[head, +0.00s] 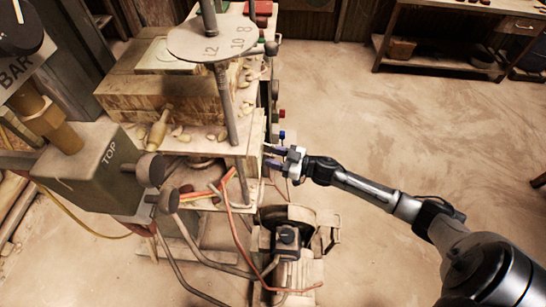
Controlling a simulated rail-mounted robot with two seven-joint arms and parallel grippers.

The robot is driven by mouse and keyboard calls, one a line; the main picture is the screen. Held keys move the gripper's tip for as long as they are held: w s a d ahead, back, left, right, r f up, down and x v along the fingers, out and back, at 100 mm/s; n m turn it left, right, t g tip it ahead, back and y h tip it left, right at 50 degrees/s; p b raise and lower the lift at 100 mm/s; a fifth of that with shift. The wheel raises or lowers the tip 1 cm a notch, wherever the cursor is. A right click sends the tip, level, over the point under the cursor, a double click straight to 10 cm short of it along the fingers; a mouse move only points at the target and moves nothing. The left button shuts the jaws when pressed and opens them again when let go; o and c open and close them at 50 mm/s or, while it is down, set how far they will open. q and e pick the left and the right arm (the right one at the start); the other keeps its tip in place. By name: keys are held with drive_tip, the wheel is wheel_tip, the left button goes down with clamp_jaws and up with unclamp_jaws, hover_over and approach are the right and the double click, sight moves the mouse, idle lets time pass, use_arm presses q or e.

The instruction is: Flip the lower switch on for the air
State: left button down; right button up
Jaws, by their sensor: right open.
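The tile press (190,75) fills the left and middle of the head view. Small red (282,113) and blue (282,134) controls stick out from its right side, seen edge-on. I cannot tell which part is the lower switch or whether it is on; the face of that side is turned away. My right gripper (267,158) is open and empty, pointing left at the press's right side just below the blue control. I cannot tell whether its fingertips touch anything. My left gripper is not in view.
A grey box marked TOP (85,168) and a BAR gauge (22,55) stand at the left. A dark round machine part (287,222) and an orange hose (233,205) lie below my right gripper. The floor (400,130) to the right is clear, with a workbench (450,35) behind.

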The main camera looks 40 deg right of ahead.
drive_tip(key=shift+w+a, duration=0.1)
drive_tip(key=shift+w, duration=0.1)
clamp_jaws()
drive_tip(key=shift+r, duration=0.1)
wheel_tip(320, 180, up, 2)
drive_tip(key=n+g+h+p, duration=0.1)
drive_tip(key=g+p, duration=0.3)
drive_tip(key=p, duration=1.4)
drive_tip(key=shift+s+h, duration=0.1)
drive_tip(key=shift+h, duration=0.8)
drive_tip(key=shift+g+p, duration=0.3)
drive_tip(key=shift+p, duration=0.35)
drive_tip(key=shift+f, duration=0.2)
drive_tip(key=shift+c, duration=0.2)
unclamp_jaws()
drive_tip(key=shift+o, duration=0.2)
